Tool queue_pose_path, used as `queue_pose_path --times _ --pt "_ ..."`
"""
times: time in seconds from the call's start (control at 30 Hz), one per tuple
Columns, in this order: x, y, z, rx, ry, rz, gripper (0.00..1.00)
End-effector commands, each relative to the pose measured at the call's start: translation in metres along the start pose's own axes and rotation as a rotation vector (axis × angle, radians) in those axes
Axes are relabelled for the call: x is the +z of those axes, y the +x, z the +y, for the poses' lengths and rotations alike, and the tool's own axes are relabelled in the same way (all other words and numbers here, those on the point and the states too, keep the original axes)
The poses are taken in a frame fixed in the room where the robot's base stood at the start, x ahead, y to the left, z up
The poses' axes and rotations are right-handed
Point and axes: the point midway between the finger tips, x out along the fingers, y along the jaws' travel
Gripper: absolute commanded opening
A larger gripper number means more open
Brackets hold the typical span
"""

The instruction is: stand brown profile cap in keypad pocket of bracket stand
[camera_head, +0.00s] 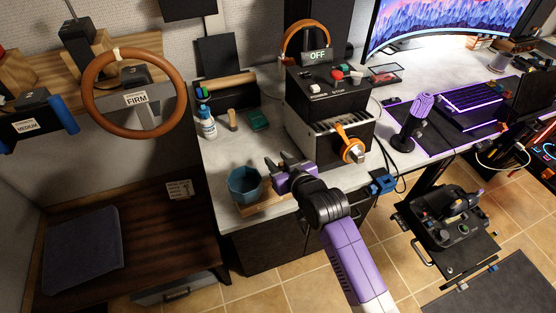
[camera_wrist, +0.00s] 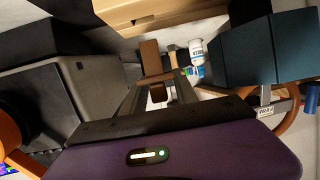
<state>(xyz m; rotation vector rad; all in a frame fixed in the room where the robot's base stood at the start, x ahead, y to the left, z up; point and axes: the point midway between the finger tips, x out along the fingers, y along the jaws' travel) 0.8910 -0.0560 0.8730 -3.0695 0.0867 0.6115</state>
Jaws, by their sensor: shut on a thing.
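My gripper (camera_head: 278,165) reaches over the front of the white desk, right of the blue cup, and its fingers also show in the wrist view (camera_wrist: 160,88). A small brown piece, which looks like the profile cap (camera_wrist: 157,92), sits between the fingers, and the gripper is shut on it. A larger brown block (camera_wrist: 150,56) shows just past the fingertips; I cannot tell whether it is part of the same piece. In the head view the held piece is hidden or too small to make out. I cannot pick out the bracket stand or its keypad pocket with certainty.
A blue faceted cup (camera_head: 244,184) stands left of my gripper, above a wooden tray (camera_head: 251,211). A white bottle (camera_head: 208,126), a wooden stick (camera_head: 232,119) and a green item (camera_head: 258,120) stand behind. A black control box (camera_head: 330,90) is close on the right.

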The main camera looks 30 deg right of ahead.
Motion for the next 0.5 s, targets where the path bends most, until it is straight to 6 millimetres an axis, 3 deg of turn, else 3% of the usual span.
queue_pose_path --times 0.5 --pt "-0.0079 -0.0032 0.0 0.0 0.0 0.0 0.0"
